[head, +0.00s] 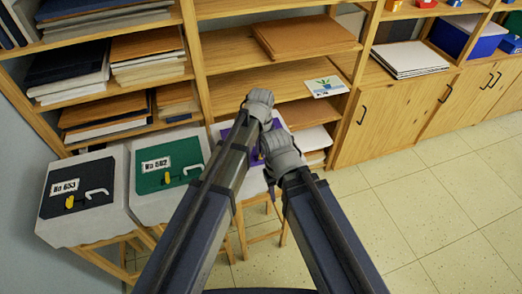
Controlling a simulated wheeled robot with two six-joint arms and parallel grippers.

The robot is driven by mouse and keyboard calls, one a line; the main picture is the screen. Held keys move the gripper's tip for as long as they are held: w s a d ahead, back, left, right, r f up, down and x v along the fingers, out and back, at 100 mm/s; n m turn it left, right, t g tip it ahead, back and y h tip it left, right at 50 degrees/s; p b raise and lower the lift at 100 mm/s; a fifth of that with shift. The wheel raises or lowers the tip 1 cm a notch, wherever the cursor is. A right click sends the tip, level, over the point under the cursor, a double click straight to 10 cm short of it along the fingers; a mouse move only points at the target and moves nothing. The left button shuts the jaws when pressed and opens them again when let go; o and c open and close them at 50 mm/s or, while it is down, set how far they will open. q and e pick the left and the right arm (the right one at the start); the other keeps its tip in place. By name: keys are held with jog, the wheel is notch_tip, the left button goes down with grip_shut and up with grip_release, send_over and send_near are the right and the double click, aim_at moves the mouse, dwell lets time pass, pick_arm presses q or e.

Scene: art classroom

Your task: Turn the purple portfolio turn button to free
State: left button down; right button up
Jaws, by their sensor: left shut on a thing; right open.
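The purple portfolio (225,133) lies on a light-coloured stand in the middle of the head view, mostly covered by my arms. A small yellow spot, its turn button (262,157), shows between the arms; its exact angle is hidden. My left gripper (258,148) reaches over the portfolio from the left and is shut at the turn button, its fingers mostly hidden behind my arm. My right gripper (270,180) is open, low over the portfolio's near right part, beside the left one.
A black portfolio (75,190) marked No 653 and a green one (168,163) marked No 662 lie on stands to the left, each with yellow button and white handle. Wooden shelves (225,65) stand behind, cabinets (380,115) at right. The tiled floor (440,200) is clear.

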pick_arm(q)
jog(key=m, duration=0.5)
jog(key=shift+m, duration=2.5)
jog(key=c, duration=1)
grip_release()
jog(key=shift+r, duration=0.15)
notch_tip(320, 180, up, 8)
jog(key=p, duration=0.8)
jog(key=shift+f, duration=0.2)
